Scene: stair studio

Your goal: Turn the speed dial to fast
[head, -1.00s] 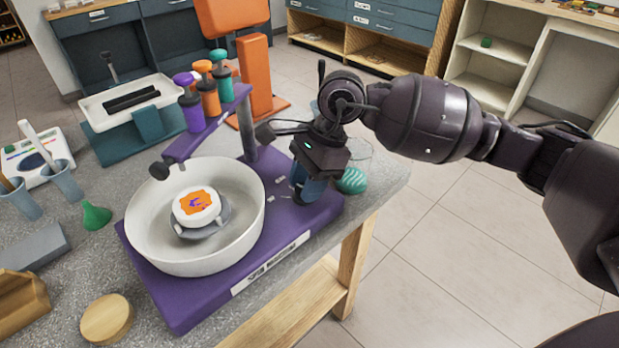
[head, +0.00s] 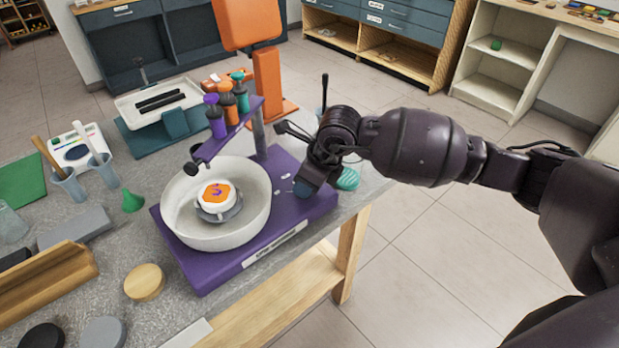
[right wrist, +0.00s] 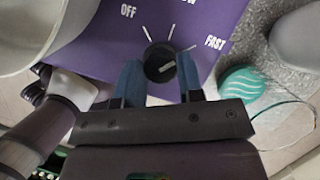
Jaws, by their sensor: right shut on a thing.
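The purple spin machine base (head: 215,279) stands on the table with a white round basin (head: 180,232) on its left part. My right gripper (head: 304,188) reaches down to the base's right end. In the right wrist view my right gripper (right wrist: 160,82) is shut on the black speed dial (right wrist: 158,62), one blue finger on each side. The dial's pale pointer mark points right and slightly up, toward the FAST side (right wrist: 214,42). OFF is at the left and the SLOW label is partly cut off. The dial is hidden in the head view. My left gripper is out of view.
A teal striped ball (head: 347,179) lies just right of the gripper. Purple, orange and teal bottles (head: 228,108) hang on an arm over the basin. A decorated white piece (head: 217,196) sits in the basin. The table's right edge is close; open floor lies beyond.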

